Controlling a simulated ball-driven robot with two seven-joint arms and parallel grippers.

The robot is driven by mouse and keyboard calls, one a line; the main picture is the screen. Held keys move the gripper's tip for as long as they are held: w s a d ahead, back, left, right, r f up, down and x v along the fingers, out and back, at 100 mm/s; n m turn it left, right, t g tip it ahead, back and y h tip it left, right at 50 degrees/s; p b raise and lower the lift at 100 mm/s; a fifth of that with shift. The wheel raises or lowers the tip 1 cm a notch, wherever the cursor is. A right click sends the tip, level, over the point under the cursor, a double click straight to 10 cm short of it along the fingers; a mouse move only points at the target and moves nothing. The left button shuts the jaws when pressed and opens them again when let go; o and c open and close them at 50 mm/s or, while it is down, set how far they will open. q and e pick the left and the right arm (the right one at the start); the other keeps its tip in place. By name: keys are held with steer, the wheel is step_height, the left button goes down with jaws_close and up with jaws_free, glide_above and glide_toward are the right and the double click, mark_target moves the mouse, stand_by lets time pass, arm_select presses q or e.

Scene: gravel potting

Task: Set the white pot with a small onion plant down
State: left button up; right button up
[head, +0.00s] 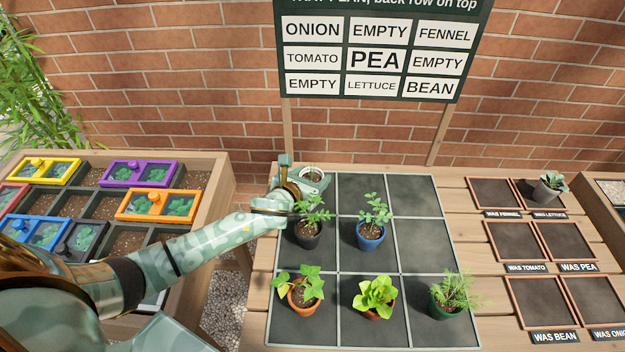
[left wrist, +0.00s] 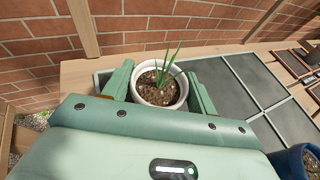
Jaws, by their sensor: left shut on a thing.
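The white pot with a small onion plant (head: 313,169) is at the back left cell of the dark grid mat (head: 407,193). In the left wrist view the white pot (left wrist: 159,107) is upright, with soil and thin green shoots. My left gripper (head: 306,177) is shut on it, one finger on each side, as the left wrist view also shows (left wrist: 160,92). The pot's base is hidden, so I cannot tell whether it touches the mat. My right gripper is not in view.
A black pot (head: 308,240) and a blue pot (head: 370,238) stand in the middle row. Three potted plants fill the front row. The back middle, back right and middle right cells are bare. A layout sign (head: 372,101) stands behind; labelled trays (head: 495,192) lie right.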

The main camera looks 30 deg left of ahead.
arm_select(q)
steer(key=shift+r, duration=0.15)
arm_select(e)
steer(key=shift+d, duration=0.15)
arm_select(q)
steer(key=o, duration=1)
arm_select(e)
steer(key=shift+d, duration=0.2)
arm_select(q)
steer(key=shift+o, duration=0.2)
steer(key=shift+s+r, duration=0.1)
steer(key=shift+s, duration=0.1)
steer(key=p+v, duration=0.4)
steer(key=v, duration=0.6)
steer(key=shift+s+r, duration=0.1)
steer(key=shift+s, duration=0.05)
steer(key=shift+s+r, duration=0.15)
steer(key=shift+s, duration=0.5)
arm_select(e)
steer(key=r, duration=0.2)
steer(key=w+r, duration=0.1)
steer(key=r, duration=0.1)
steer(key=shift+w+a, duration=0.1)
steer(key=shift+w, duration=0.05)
